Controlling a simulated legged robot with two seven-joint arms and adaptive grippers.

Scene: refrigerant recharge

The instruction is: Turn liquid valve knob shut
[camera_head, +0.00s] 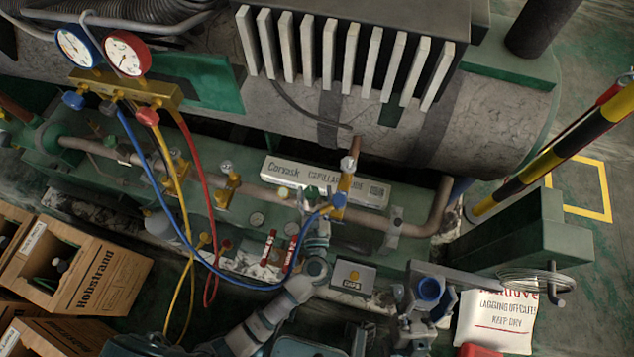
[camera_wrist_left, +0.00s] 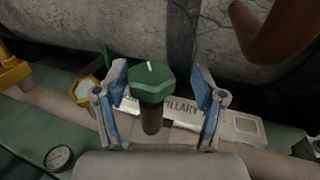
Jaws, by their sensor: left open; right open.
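The green valve knob (camera_wrist_left: 152,82) stands on a dark stem, with a pale mark on its top. My left gripper (camera_wrist_left: 161,74) is open, with one blue-padded finger on each side of the knob. I see small gaps between pads and knob. In the head view the green knob (camera_head: 311,193) is small and partly hidden by my left gripper (camera_head: 318,214) at the pipe. I cannot tell from the frames whether the valve is open or shut. My right gripper (camera_head: 428,292) is open and empty at the lower right, away from the valve.
A gauge manifold (camera_head: 125,88) with blue, yellow and red hoses hangs at upper left. The blue hose (camera_head: 215,270) loops close to my left arm. A long pipe (camera_head: 260,192) runs behind the knob. A white bag (camera_head: 497,318) and a striped pole (camera_head: 555,145) stand at right.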

